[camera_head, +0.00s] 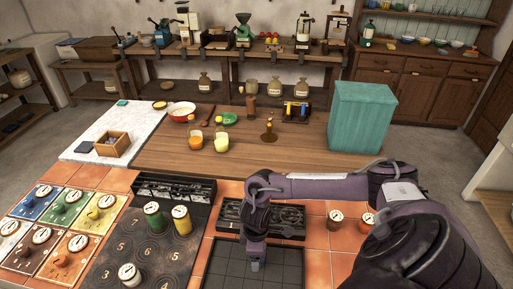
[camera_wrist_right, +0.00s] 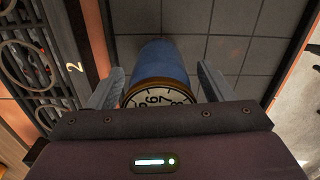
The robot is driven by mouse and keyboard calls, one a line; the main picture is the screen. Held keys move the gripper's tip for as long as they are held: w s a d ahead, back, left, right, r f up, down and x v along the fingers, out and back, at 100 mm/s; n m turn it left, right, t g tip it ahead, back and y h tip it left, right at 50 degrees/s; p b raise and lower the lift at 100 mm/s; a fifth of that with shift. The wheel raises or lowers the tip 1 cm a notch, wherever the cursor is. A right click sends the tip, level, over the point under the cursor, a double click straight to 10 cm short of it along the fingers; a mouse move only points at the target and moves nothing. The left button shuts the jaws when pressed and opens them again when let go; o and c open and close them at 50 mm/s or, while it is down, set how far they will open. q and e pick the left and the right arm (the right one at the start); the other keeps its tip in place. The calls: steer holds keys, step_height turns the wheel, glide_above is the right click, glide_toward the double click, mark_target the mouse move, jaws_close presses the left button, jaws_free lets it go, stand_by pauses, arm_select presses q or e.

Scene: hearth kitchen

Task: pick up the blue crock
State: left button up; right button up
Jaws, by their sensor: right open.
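The blue crock (camera_wrist_right: 166,58) shows in the right wrist view, a blue cylinder with a brass-coloured rim and a white numbered dial on its end. It is on the dark tiled tray (camera_wrist_right: 230,25). My right gripper (camera_wrist_right: 160,72) is open, with one finger on each side of the crock and a small gap on both sides. In the head view my right gripper (camera_head: 255,264) points down over the dark tray (camera_head: 285,268), and I cannot make out the crock there. My left gripper is not in view.
Left of the tray is a numbered black plate with a green crock (camera_head: 154,217), a yellow crock (camera_head: 181,220) and a pale crock (camera_head: 129,274). A black burner rack (camera_head: 285,221) lies behind the gripper. Two small jars (camera_head: 335,220) stand to the right.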

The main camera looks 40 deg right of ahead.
steer(key=shift+f, duration=0.15)
steer(key=c, duration=1.3)
step_height(320, 180, up, 8)
steer(key=shift+w, duration=0.1)
step_height(320, 180, up, 12)
steer(key=p, duration=0.6)
